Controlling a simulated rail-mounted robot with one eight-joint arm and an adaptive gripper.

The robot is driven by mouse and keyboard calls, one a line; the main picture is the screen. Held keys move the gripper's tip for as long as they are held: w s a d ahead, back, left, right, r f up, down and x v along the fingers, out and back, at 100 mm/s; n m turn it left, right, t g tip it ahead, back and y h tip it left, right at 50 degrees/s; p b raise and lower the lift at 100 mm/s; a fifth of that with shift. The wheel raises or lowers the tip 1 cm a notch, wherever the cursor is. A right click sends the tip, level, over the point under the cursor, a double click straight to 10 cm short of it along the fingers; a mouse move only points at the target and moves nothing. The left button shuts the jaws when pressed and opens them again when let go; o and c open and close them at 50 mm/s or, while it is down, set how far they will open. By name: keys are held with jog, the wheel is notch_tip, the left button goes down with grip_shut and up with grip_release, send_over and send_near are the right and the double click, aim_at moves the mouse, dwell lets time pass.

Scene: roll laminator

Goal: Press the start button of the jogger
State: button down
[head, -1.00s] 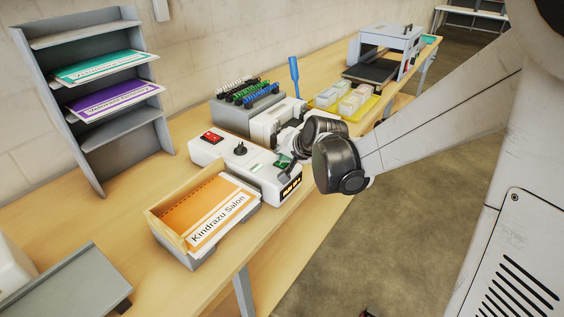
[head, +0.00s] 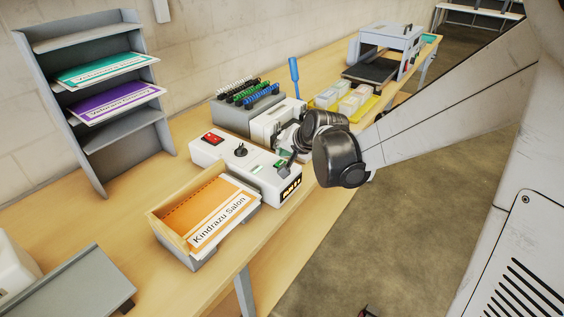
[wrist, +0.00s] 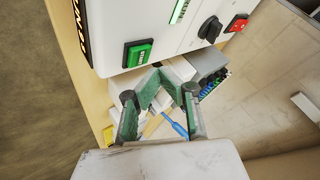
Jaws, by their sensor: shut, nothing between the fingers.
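The jogger (head: 217,151) is a white box on the bench with a tray of orange sheets labelled "Kindrazu Salon" (head: 208,212) in front. Its green start button (wrist: 137,53) shows large and uncovered in the wrist view, and beside the fingers in the head view (head: 281,164). My gripper (wrist: 156,70) is shut and empty, its green-padded fingers bent to a point just below and right of the button in the wrist view. The tips look close to the button; I cannot tell whether they touch it.
The jogger's panel also has a black knob (head: 240,150), a red switch (head: 212,138) and a lit display (head: 290,188). Behind stand a rack of coloured coils (head: 248,97), a blue-handled tool (head: 294,75) and a yellow tray (head: 345,102). A shelf (head: 95,105) stands at left.

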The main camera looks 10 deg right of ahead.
jog(key=shift+r+p, duration=1.25)
jog(key=shift+r, duration=0.9)
jog(key=shift+s+r, duration=0.15)
jog(key=shift+s, duration=0.15)
jog(key=s+d+r+n+g+h+b, duration=0.1)
jog(key=s+d+n, duration=0.1)
jog(key=s, duration=1.2)
jog(key=s+d+r+n+h+b, duration=0.1)
jog(key=s+d+n, duration=0.2)
jog(key=s, duration=1.1)
jog(key=shift+s+r+g+h, duration=0.2)
jog(key=shift+s+g+h, duration=0.05)
jog(key=shift+g+h, duration=0.15)
